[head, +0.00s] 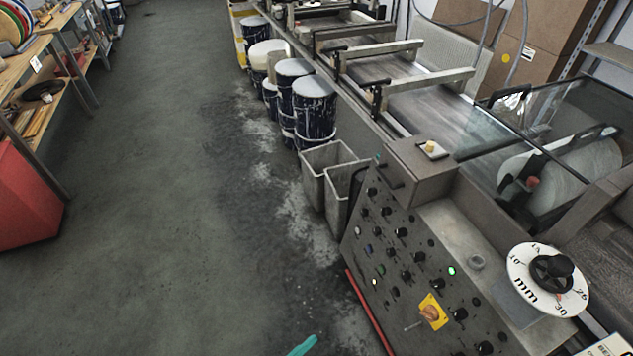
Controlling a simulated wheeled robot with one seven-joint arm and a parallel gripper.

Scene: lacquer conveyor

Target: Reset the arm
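My gripper is not clearly seen in the head view. A small teal piece (302,346) shows at the bottom edge, cut off by the frame. I cannot tell what it belongs to. The task names no other object.
A conveyor machine (425,100) runs along the right, with a control panel (410,270) and a white dial (547,280). Grey bins (325,170) and several stained drums (313,110) stand beside it. Wooden shelves (45,95) and a red container (25,200) are left. The floor (160,190) between is clear.

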